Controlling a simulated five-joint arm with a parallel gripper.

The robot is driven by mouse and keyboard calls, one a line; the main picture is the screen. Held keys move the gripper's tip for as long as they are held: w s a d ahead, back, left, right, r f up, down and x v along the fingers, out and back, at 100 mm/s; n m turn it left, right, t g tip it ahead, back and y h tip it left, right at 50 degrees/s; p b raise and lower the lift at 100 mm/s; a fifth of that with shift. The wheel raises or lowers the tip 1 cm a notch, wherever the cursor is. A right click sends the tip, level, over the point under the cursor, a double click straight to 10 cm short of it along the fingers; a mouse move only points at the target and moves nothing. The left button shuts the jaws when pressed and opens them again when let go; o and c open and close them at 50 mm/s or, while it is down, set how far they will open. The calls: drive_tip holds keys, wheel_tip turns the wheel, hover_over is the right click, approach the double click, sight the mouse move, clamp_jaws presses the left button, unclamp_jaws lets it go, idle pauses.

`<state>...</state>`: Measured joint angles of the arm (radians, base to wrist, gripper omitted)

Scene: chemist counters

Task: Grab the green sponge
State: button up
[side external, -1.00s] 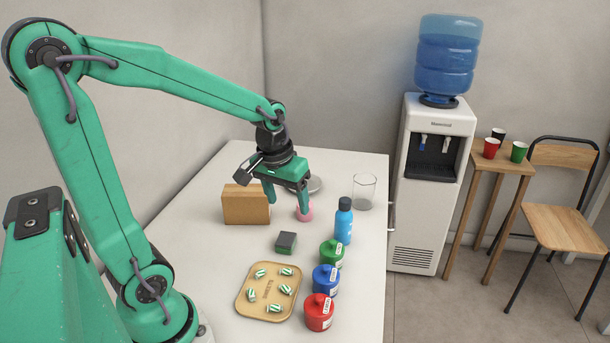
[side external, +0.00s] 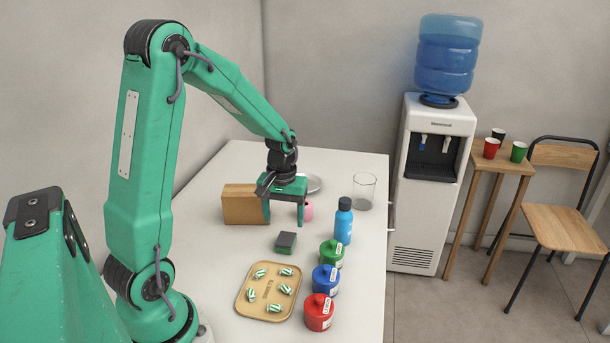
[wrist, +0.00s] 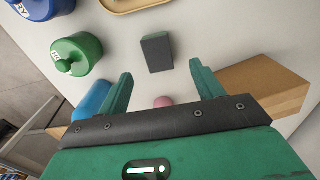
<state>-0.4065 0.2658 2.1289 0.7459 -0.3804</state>
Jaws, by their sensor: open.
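The green sponge (side external: 286,242) lies flat on the white counter, with a dark grey top and a green lower layer. In the wrist view the sponge (wrist: 157,52) sits above and between the two fingertips, clear of both. My gripper (side external: 284,222) is open and empty, fingers pointing down, a little behind the sponge in the side view. In the wrist view my gripper (wrist: 160,78) has its fingers spread wide. Nothing hides the sponge.
A brown box (side external: 244,206) stands left of my gripper. A pink object (side external: 308,211) is just behind my right finger. A blue bottle (side external: 344,222) and green (side external: 331,254), blue (side external: 326,280) and red (side external: 319,313) jars line the right. A sweets tray (side external: 247,306) lies in front.

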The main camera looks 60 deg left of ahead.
sight(286, 238)
drive_tip(key=shift+f, duration=1.2)
drive_tip(key=shift+f, duration=0.1)
drive_tip(key=shift+w+f, duration=0.15)
drive_tip(key=shift+f, duration=2.3)
drive_tip(key=c, duration=1)
drive_tip(key=shift+r, duration=0.1)
drive_tip(key=shift+c, duration=0.2)
